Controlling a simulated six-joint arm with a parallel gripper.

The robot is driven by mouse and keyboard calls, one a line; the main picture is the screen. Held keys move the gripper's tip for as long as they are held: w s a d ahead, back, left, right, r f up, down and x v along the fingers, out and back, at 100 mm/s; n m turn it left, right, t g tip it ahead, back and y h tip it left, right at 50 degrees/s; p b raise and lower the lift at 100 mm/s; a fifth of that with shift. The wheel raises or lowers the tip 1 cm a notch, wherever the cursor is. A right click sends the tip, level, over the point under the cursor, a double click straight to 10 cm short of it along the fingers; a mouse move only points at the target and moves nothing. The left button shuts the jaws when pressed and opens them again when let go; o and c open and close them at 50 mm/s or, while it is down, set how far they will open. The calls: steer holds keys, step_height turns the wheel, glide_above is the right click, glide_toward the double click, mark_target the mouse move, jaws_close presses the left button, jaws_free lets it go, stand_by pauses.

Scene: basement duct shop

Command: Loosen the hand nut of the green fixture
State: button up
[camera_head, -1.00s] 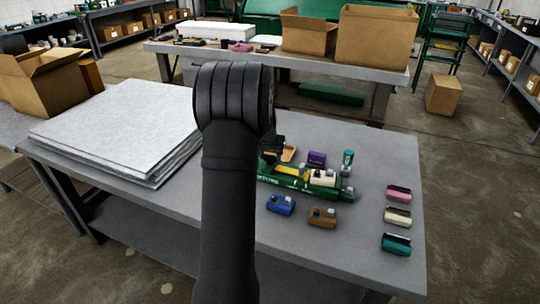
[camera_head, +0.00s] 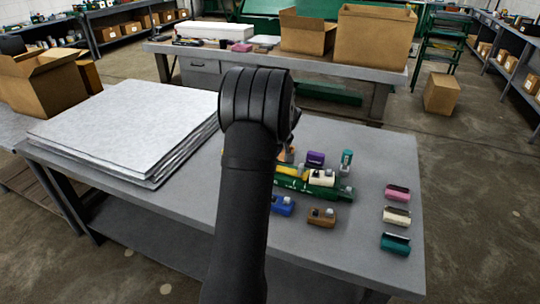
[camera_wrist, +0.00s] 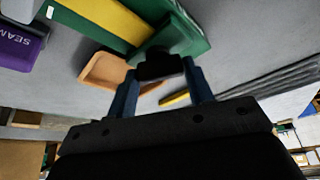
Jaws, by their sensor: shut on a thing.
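The green fixture (camera_head: 296,186) lies on the grey table, with a yellow strip and a cream block on it. My arm covers its left end in the head view. In the wrist view, the fixture's green end (camera_wrist: 188,32) and yellow strip (camera_wrist: 115,18) are at the top. A dark hand nut (camera_wrist: 158,66) is at this end. My gripper (camera_wrist: 162,70) has its two blue fingers on either side of the nut and is shut on it. How far the nut is turned cannot be told.
An orange tray (camera_wrist: 104,70) lies close beside the fingers. A purple block (camera_head: 315,158) and a teal-topped part (camera_head: 346,160) stand behind the fixture. Blue (camera_head: 283,205) and brown (camera_head: 321,217) blocks lie in front. Pink, cream and teal pieces are at the right. White sheets (camera_head: 125,130) are stacked at the left.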

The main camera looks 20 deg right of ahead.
steer(key=n+y, duration=0.1)
steer(key=n, duration=0.2)
steer(key=n+g, duration=0.1)
steer(key=n, duration=0.2)
steer(key=shift+d+y, duration=0.2)
steer(key=shift+y, duration=0.2)
steer(key=shift+c, duration=0.2)
steer(key=shift+o, duration=0.2)
steer(key=o, duration=1)
steer(key=shift+c, duration=0.2)
steer(key=v, duration=1.7)
steer(key=shift+w+d+r, duration=0.2)
steer(key=x, duration=1.7)
steer(key=shift+s+a+f, duration=0.1)
steer(key=shift+a+f, duration=0.1)
steer(key=shift+a, duration=0.05)
